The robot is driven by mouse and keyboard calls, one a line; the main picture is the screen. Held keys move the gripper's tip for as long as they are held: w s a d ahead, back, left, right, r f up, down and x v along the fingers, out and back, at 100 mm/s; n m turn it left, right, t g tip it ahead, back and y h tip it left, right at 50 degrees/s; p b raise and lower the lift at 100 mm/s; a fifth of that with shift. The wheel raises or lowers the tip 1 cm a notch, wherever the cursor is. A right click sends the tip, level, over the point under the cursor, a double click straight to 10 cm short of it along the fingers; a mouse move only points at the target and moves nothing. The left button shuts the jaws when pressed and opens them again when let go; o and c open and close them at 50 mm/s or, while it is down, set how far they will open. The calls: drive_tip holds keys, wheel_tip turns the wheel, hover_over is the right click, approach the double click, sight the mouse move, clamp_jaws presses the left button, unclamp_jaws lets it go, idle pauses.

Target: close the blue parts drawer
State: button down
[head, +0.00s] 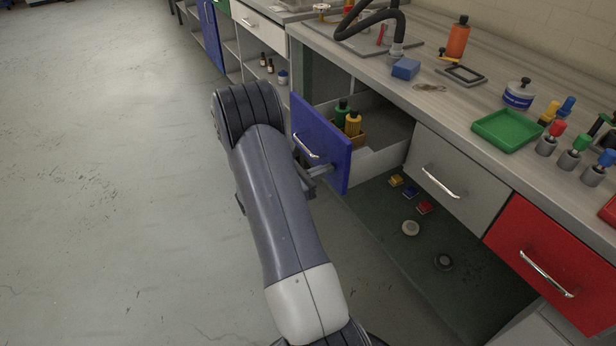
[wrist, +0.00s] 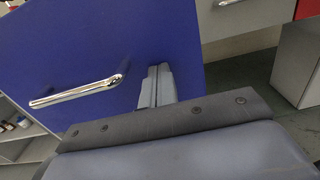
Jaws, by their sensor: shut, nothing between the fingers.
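The blue parts drawer (head: 320,147) stands pulled out from under the workbench in the head view. Inside it are a green bottle, a yellow bottle and a small wooden box. Its metal bar handle (head: 306,147) is on the blue front; the handle also shows in the wrist view (wrist: 78,92). My gripper (head: 326,169) is shut and empty at the lower right part of the blue front, to the right of the handle. In the wrist view my gripper (wrist: 158,72) points at the blue front (wrist: 90,40); I cannot tell whether the fingertips touch it.
A grey drawer (head: 460,180) and a red drawer (head: 555,262) are to the right. Small items lie on the green shelf (head: 390,225) below. The worktop carries a green tray (head: 507,130), bottles and tools. The floor (head: 120,180) at left is clear.

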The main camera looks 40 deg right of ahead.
drive_tip(key=b+x, duration=0.3)
drive_tip(key=x, duration=1.8)
drive_tip(key=shift+s+a+f, duration=0.1)
drive_tip(key=shift+s, duration=0.05)
drive_tip(key=shift+b+x, duration=0.4)
drive_tip(key=shift+x, duration=0.45)
drive_tip(key=shift+r, duration=0.3)
drive_tip(key=shift+a+f, duration=0.2)
drive_tip(key=shift+a, duration=0.1)
drive_tip(key=v, duration=1.3)
drive_tip(key=shift+w+a, duration=0.2)
drive_tip(key=shift+a, duration=0.15)
drive_tip(key=shift+d, duration=0.15)
